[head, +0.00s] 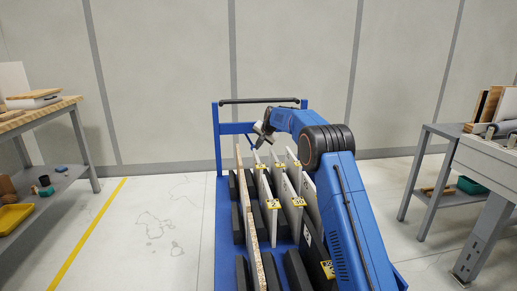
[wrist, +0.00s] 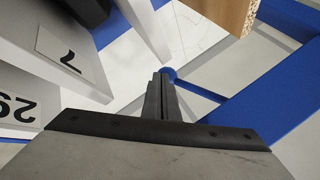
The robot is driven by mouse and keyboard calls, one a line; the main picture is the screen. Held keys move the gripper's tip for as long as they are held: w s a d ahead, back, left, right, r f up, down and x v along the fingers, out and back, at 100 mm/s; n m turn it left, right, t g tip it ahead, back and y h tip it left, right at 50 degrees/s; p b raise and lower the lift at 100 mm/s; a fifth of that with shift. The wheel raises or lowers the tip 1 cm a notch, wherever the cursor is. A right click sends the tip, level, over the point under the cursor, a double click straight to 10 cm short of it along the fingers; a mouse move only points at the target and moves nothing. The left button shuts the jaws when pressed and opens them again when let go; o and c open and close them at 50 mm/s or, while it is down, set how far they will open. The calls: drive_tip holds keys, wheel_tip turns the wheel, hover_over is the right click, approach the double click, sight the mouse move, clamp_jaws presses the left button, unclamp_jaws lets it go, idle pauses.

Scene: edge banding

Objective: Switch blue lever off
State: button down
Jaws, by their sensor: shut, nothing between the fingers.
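My gripper (head: 257,137) is at the back of the blue cart, above the standing panels. In the wrist view its dark fingers (wrist: 161,78) are together with nothing between them. A small rounded blue end (wrist: 169,72) shows right at the fingertips, with a thin blue bar (wrist: 198,90) running from it to the right toward the blue frame. This may be the blue lever or part of the cart; I cannot tell which, nor whether the fingers touch it. In the head view a thin blue piece (head: 249,141) shows beside my gripper. No on or off setting is readable.
The blue cart frame (head: 224,150) holds several white panels (head: 271,205) with number labels and a brown-edged board (head: 257,250) between black blocks. A bench (head: 84,140) with a yellow bin (head: 14,217) stands left, and a grey table (head: 426,160) right. Open floor lies left of the cart.

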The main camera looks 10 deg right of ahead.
drive_tip(key=shift+d+f, duration=0.1)
drive_tip(key=shift+f, duration=0.05)
drive_tip(key=v, duration=1)
idle(0.4)
drive_tip(key=shift+s+d+n+t+y, duration=0.25)
drive_tip(key=shift+d+n+t+y, duration=0.1)
drive_tip(key=shift+d+n+t, duration=0.65)
drive_tip(key=shift+s+d+n+t+y, duration=0.2)
drive_tip(key=shift+d+n+t+y, duration=0.15)
drive_tip(key=shift+d+n+t, duration=0.65)
drive_tip(key=shift+a, duration=0.3)
